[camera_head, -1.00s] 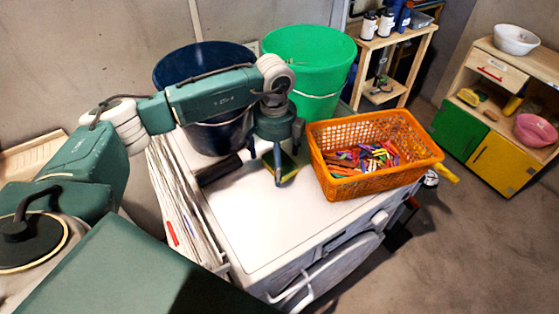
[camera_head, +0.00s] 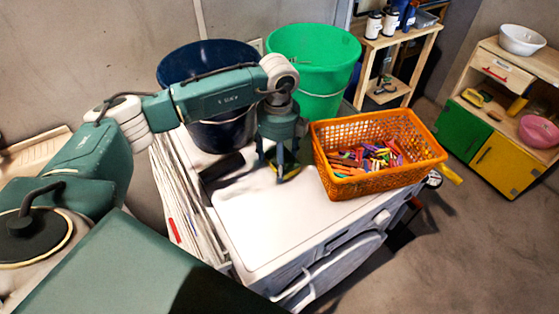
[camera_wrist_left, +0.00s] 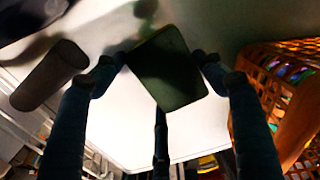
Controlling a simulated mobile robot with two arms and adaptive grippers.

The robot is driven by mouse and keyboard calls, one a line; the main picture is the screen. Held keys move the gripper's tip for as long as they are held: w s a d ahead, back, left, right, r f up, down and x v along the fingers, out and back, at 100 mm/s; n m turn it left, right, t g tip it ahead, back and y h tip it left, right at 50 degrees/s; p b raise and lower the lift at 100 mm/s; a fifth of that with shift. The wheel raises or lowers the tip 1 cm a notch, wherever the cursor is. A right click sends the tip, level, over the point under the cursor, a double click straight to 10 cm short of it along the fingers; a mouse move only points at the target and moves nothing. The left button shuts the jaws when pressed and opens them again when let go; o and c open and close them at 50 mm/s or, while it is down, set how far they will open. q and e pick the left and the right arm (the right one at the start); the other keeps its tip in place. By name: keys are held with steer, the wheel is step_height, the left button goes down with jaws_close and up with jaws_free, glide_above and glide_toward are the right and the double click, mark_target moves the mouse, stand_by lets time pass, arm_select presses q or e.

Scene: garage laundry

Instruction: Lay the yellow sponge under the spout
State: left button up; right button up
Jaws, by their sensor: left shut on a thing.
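My left gripper (camera_head: 280,172) is low over the white machine top, between the dark blue bucket and the orange basket. It is shut on the yellow sponge (camera_head: 291,170), whose yellow shows partly between the fingers. In the left wrist view the sponge (camera_wrist_left: 168,75) is a dark green square face, held between the fingertips (camera_wrist_left: 160,70). I cannot tell whether its underside touches the machine top. I cannot make out a spout in either view. My right gripper is not in view.
The white machine top (camera_head: 270,225) is clear in front of the gripper. A dark cylinder (camera_head: 222,167) lies left of it. The orange basket of pegs (camera_head: 350,186) stands close on the right. The dark blue bucket (camera_head: 185,70) and green bucket (camera_head: 320,80) stand behind.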

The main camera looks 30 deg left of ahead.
arm_select(q)
step_height(320, 180, up, 20)
steer(key=b, duration=0.2)
steer(key=shift+f, duration=0.15)
